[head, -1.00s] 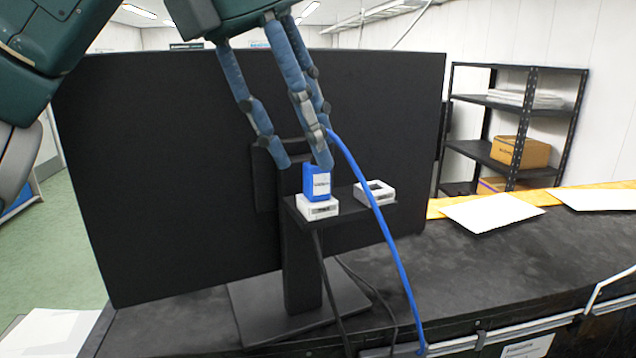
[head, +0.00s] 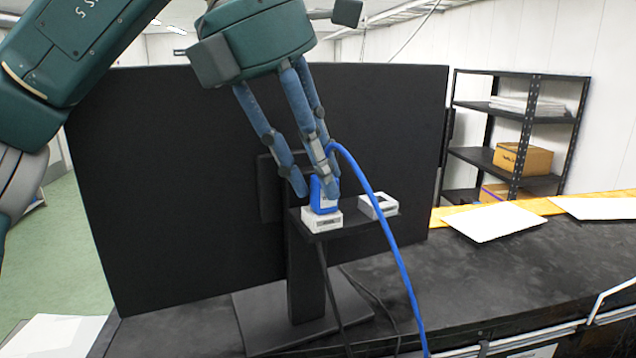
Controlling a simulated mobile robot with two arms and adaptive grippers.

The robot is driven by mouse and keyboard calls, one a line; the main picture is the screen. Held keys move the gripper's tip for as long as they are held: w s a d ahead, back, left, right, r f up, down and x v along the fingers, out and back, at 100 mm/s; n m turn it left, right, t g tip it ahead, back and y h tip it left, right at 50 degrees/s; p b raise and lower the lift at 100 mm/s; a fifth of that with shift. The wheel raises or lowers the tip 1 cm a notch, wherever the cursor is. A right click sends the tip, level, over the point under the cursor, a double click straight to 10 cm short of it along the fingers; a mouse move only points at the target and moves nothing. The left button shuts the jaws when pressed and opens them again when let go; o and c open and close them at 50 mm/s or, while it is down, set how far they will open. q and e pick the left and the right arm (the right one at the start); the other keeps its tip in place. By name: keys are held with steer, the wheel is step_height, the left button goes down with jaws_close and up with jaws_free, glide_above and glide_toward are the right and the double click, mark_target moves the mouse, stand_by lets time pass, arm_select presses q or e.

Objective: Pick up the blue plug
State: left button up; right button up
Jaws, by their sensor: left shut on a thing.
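The blue plug (head: 319,207) stands upright in a white socket block (head: 323,222) on a small black shelf behind the monitor. A blue cable (head: 383,210) arcs from behind my fingers at the plug's top and runs down to the right. My left gripper (head: 318,191) reaches down from above with its blue fingers closed around the upper part of the plug, hiding much of it. My right gripper is not in the head view.
The back of a large black monitor (head: 180,190) fills the left and middle. A second white block (head: 378,206) sits empty on the shelf to the right. Black cables hang below. White sheets (head: 494,221) lie on the dark worktop. A shelf rack (head: 517,140) stands behind.

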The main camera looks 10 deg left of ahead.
mark_target(316, 177)
arm_select(q)
steer(key=shift+r, duration=0.4)
step_height(316, 177, up, 8)
steer(key=shift+d+r+p, duration=0.15)
steer(key=shift+p, duration=0.5)
steer(key=shift+s+r, duration=0.15)
steer(key=shift+r, duration=0.35)
